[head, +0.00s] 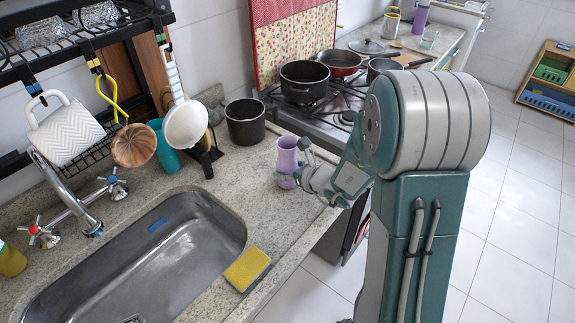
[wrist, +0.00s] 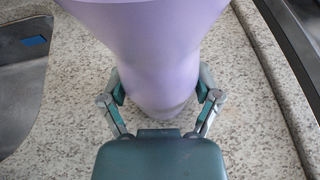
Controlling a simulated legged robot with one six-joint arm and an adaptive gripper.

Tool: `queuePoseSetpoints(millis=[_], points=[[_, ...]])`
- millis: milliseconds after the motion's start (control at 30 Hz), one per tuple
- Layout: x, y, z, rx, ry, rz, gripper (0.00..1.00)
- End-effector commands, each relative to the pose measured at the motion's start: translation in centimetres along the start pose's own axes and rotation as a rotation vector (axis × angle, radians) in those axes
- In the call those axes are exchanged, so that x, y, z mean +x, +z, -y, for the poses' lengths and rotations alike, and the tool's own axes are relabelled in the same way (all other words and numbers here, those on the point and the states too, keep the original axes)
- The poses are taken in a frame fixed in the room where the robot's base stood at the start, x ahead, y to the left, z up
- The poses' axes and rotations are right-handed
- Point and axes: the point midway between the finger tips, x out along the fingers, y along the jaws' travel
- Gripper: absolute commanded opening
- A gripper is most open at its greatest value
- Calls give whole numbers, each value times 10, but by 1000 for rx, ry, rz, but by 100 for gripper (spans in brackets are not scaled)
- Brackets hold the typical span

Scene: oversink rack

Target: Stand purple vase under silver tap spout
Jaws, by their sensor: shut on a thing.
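The purple vase (head: 287,158) is upright at the right end of the granite counter in the head view, between the sink and the stove. My gripper (head: 296,178) is shut on its lower part, one finger on each side, as the wrist view also shows (wrist: 160,98). The vase (wrist: 150,50) fills the top middle of the wrist view. I cannot tell whether its base touches the counter. The silver tap spout (head: 92,228) points down over the left part of the sink, between two cross handles, far left of the vase.
The sink basin (head: 170,262) lies between vase and tap. A yellow sponge (head: 247,268) lies at its right front corner. A dark pot (head: 245,121), a teal cup (head: 165,147) and hanging ladles stand or hang behind. The stove (head: 325,118) is at the back right.

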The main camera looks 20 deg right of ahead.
Motion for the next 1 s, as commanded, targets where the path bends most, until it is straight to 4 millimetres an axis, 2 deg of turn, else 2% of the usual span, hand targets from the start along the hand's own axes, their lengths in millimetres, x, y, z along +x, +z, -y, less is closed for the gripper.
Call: queuePoseSetpoints(millis=[267,300,333,800,867,1000], points=[[2,0,-3,-3,-2,-1,20],[3,-1,-4,-3,-2,-2,90],[3,0,-4,-3,-2,-1,100],[-1,1,-1,-2,-2,0,100],[-7,2,-1,-2,-3,0,100],[-34,2,0,-1,-6,2,100]])
